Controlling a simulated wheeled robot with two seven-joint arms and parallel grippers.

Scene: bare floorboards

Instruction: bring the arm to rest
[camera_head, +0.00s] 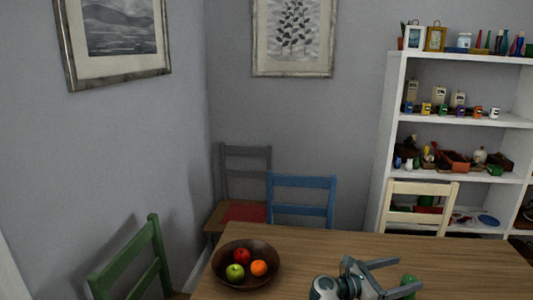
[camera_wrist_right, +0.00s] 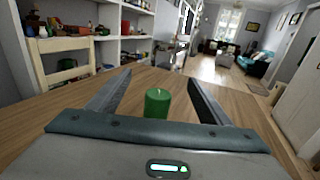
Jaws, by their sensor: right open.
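My right gripper (camera_head: 385,277) is low at the right of the head view, over the wooden table (camera_head: 320,250). Its two fingers are spread apart. A green candle (camera_head: 408,283) stands on the table by the fingers. In the right wrist view the gripper (camera_wrist_right: 157,88) is open, and the green candle (camera_wrist_right: 157,104) appears between the fingers, with its lower part hidden behind the gripper body. I cannot tell how far the candle is from the fingers. My left gripper is not in either view.
A dark bowl (camera_head: 272,281) with a red apple, a green apple and an orange sits on the table. Green (camera_head: 141,262), blue (camera_head: 302,201) and cream (camera_head: 420,206) chairs stand around it. A white shelf (camera_head: 394,130) full of small items is behind, right.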

